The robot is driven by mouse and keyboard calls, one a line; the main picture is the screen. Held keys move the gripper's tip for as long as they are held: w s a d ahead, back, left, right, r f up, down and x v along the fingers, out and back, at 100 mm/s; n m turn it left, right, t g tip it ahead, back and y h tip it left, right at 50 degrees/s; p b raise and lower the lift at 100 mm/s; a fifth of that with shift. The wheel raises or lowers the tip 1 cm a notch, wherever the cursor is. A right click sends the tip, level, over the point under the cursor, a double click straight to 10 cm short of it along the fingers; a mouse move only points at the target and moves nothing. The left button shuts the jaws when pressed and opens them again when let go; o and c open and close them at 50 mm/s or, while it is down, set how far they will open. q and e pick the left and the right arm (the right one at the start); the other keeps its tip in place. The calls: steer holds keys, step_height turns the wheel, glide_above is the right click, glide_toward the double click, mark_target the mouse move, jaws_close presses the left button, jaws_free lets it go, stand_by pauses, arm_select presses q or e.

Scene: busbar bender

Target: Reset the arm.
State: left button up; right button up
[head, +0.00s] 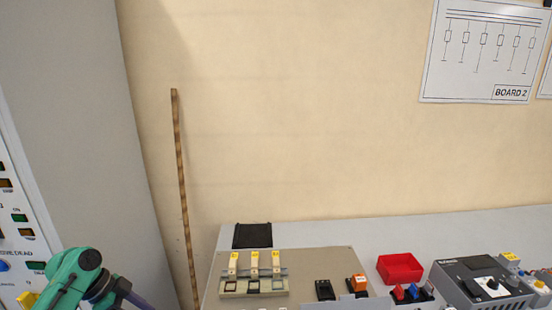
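A teal, rounded, jointed part (75,275) with a dark joint and a grey-purple tube shows at the bottom left edge. I cannot tell whether it is the bender's arm or a link of my own; its lower portion is cut off by the frame. No gripper fingers show, so neither my left nor my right gripper is in view. Nothing held is visible.
A grey bench (400,228) carries a beige panel with yellow-tagged terminals (255,268), a red tray (400,268) and a dark grey box with knobs (478,285). A brown stick (180,180) leans on the wall. A grey cabinet (75,110) and a control panel (22,220) stand left.

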arm_select(q)
steer(key=s+a+f+n+y, duration=0.1)
steer(key=s+f+n, duration=0.2)
steer(key=f, duration=0.7)
steer(key=s+a+f+n+y, duration=0.1)
steer(key=s+f+n+y, duration=0.2)
steer(key=f, duration=0.7)
steer(key=s+a+f+n, duration=0.2)
steer(key=s+f+n, duration=0.15)
steer(key=f, duration=0.55)
steer(key=s+d+f, duration=0.3)
steer(key=s+f, duration=0.2)
steer(key=s, duration=0.4)
steer(key=s+d+f+n+y, duration=0.1)
steer(key=s+d+f, duration=0.2)
steer(key=s, duration=0.6)
steer(key=s+d+f, duration=0.3)
steer(key=s+f, duration=0.4)
steer(key=s, duration=0.3)
steer(key=shift+d+f+y, duration=0.35)
steer(key=shift+d+y, duration=0.05)
